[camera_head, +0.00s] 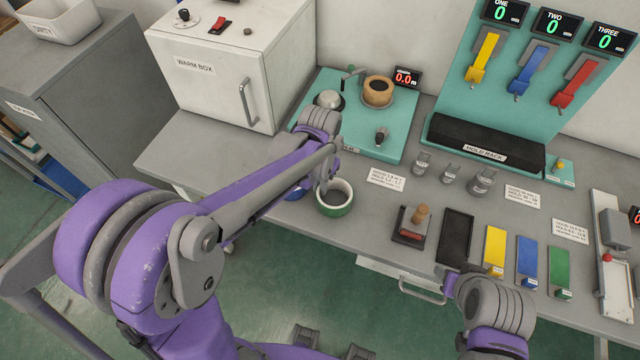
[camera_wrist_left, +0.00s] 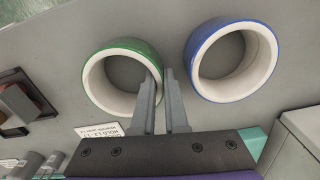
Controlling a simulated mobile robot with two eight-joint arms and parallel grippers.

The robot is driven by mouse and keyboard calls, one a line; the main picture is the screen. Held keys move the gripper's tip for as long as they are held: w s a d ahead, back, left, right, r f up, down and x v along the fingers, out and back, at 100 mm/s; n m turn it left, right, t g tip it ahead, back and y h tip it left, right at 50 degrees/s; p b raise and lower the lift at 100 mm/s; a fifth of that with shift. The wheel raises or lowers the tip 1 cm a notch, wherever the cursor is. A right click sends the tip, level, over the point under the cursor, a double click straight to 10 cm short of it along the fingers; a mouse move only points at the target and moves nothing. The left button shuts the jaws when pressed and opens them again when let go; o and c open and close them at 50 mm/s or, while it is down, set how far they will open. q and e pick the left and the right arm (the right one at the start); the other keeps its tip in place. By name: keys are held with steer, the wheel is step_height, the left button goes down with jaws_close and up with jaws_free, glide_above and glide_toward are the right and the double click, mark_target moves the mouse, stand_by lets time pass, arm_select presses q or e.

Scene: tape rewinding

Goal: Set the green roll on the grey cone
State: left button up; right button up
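The green roll (camera_head: 335,207), a short ring with a white inside, lies flat on the bench near its front edge. It shows at the upper left in the left wrist view (camera_wrist_left: 98,85). My left gripper (camera_head: 321,187) is at the roll. In the wrist view its two fingers (camera_wrist_left: 160,72) are close together at the roll's right wall, one over the inside, one just outside; contact is unclear. A grey rounded piece on the teal stand, probably the grey cone (camera_head: 330,98), is partly hidden by my left wrist. My right gripper (camera_head: 460,275) is low, its fingers unclear.
A blue roll (camera_wrist_left: 265,60) lies right beside the green one, mostly hidden by my arm in the head view. The teal stand (camera_head: 402,122) also carries a tan roll (camera_head: 378,92). The warm box (camera_head: 225,75) stands left of it. Grey weights (camera_head: 452,173) stand to the right.

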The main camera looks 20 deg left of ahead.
arm_select(q)
steer(key=o, duration=0.4)
steer(key=shift+s, duration=0.1)
